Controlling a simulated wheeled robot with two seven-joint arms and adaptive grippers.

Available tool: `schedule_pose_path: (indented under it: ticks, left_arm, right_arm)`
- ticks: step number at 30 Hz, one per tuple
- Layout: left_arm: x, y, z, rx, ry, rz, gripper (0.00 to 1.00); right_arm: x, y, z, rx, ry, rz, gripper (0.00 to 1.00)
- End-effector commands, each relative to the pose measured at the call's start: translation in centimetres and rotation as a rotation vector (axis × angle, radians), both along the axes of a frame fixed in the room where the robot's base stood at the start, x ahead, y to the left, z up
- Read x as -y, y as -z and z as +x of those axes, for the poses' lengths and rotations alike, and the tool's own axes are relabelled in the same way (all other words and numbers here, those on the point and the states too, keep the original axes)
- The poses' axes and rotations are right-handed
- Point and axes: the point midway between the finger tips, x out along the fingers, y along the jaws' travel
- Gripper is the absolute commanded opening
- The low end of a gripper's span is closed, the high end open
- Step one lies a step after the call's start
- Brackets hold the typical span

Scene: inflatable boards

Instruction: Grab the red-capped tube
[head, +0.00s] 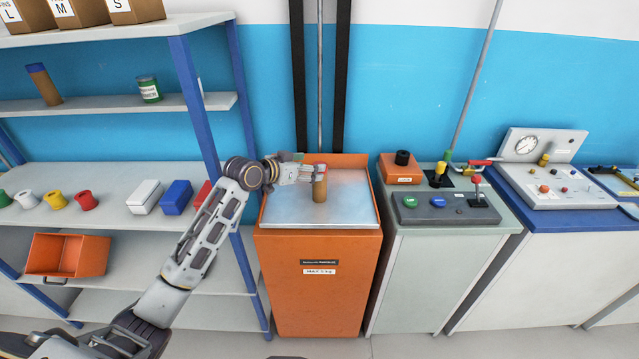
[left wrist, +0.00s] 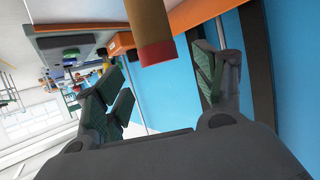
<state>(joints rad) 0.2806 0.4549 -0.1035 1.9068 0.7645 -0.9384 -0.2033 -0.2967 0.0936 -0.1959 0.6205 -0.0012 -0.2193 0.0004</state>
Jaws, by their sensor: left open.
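The red-capped tube (head: 320,191) stands upright on the metal top of the orange cabinet (head: 318,270). It has a brown body, and its red cap is partly hidden by my fingers in the head view. My left gripper (head: 313,172) reaches in from the left at cap height. In the left wrist view the tube (left wrist: 152,32) appears upside down, its red cap pointing into the space between the open fingers of my left gripper (left wrist: 165,85). A gap shows between the cap and each finger there. My right gripper is not in view.
A shelf unit (head: 172,103) stands at left, holding a blue-capped brown tube (head: 44,85), a green can (head: 149,90), and coloured parts. A grey control cabinet (head: 440,260) with levers stands right of the orange cabinet. The metal top around the tube is bare.

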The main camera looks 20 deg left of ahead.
Motion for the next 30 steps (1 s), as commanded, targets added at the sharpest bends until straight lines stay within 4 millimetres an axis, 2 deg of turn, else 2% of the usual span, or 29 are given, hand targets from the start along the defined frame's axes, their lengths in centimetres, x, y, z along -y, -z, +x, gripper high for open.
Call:
schedule_pose_path:
  ticks: [12, 20, 30]
  left_arm:
    - [0.4, 0.3, 0.7, 0.0, 0.0, 0.001, 0.7]
    - [0.5, 0.6, 1.0, 0.0, 0.001, 0.0, 0.7]
    - [1.6, 2.2, 3.2, -0.001, 0.001, -0.001, 0.7]
  right_arm:
    - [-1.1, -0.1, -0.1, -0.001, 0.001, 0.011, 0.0]
    - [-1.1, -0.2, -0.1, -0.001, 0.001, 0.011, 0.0]
    - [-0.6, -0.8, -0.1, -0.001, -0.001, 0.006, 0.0]
